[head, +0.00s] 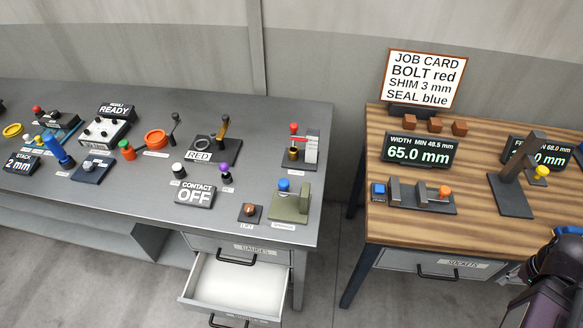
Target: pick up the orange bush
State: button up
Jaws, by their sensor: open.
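On the grey bench at the left, an orange round piece (155,138) sits near the middle, with a white label in front of it. It looks like a short ring or shallow cup, and I cannot tell which. Just left of it stands a small upright piece (127,150) in orange and green. I cannot tell for sure which of these is the orange bush. Part of my arm shows at the lower right edge, well away from both, but my gripper's fingertips are not in view.
Around them stand a black lever (174,128), a READY box (115,109), a blue cylinder (59,152) and a CONTACT OFF display (195,194). A drawer (232,283) hangs open below the bench. A floor gap separates the wooden table (400,224) at the right.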

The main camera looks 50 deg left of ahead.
aim_at(293, 152)
jog(key=k, duration=1.6)
jog(key=u, duration=1.3)
jog(key=i, duration=1)
jog(key=z, duration=0.1)
